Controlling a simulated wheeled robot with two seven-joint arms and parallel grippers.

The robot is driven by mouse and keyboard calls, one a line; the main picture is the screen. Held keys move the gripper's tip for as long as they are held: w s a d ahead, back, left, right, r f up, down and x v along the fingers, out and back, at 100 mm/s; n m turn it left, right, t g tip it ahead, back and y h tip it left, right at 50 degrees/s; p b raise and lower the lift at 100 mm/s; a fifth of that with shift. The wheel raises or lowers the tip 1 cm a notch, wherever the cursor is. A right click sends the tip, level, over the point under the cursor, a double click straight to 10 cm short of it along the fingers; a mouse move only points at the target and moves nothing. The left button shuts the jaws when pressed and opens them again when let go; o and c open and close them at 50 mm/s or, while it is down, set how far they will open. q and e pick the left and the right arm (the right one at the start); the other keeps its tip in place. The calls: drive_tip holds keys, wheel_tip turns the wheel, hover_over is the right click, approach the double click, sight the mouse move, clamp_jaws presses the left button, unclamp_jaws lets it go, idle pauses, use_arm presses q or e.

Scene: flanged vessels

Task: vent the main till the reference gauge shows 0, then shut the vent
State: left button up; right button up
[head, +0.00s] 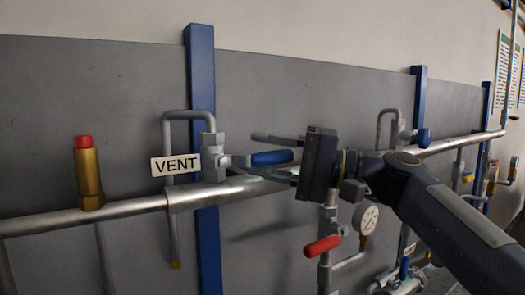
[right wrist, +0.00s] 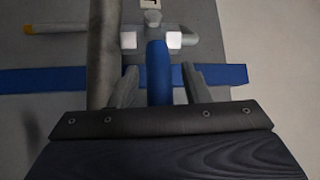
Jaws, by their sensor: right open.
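The vent valve (head: 213,150) sits on the main pipe (head: 120,210), beside a white VENT sign (head: 175,165). Its blue handle (head: 273,158) points right, roughly along the pipe. My right gripper (head: 258,155) is open, with its fingers on either side of this handle. In the right wrist view the blue handle (right wrist: 158,72) lies between the two grey fingers, with a gap visible on both sides. A round white gauge (head: 365,218) hangs below my right arm; its reading is too small to tell, and I cannot tell whether it is the reference gauge. My left gripper is out of view.
A red-handled valve (head: 322,246) is below my right gripper. A brass fitting with a red cap (head: 88,175) stands on the pipe at left. Blue posts (head: 201,75) stand against the grey panel (head: 300,90). More valves and gauges line the pipe at right.

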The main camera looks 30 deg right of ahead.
drive_tip(key=shift+w+a, duration=0.25)
drive_tip(key=shift+a, duration=0.05)
clamp_jaws()
drive_tip(key=shift+r, duration=0.1)
